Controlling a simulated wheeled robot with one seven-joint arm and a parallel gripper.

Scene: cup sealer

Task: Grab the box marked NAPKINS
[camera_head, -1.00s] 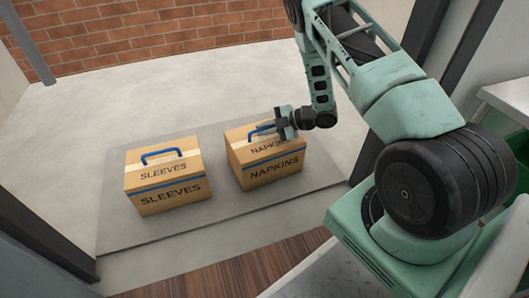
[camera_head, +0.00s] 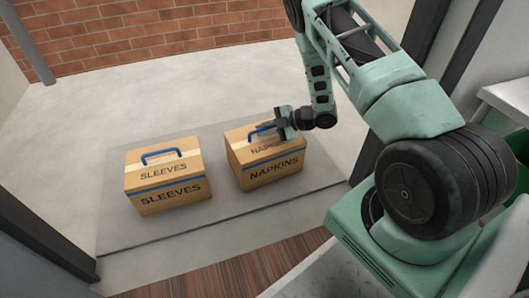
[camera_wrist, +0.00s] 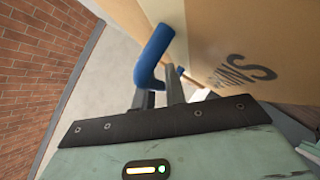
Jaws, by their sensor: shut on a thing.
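The box marked NAPKINS (camera_head: 270,172) is a brown carton with a blue stripe and a blue handle (camera_head: 259,130) on top. It stands on the grey mat, right of the box marked SLEEVES (camera_head: 167,183). My gripper (camera_head: 281,124) is at the right part of the NAPKINS handle, shut on it. In the wrist view the blue handle (camera_wrist: 153,55) is between the fingers (camera_wrist: 159,95), and the carton side (camera_wrist: 235,45) fills the upper right with part of its lettering. In the head view my gripper hides the handle's right end.
The grey mat (camera_head: 120,232) lies on a pale floor (camera_head: 200,90) before a brick wall (camera_head: 170,28). A dark door frame (camera_head: 368,150) stands right of the NAPKINS box. A gap separates the two boxes.

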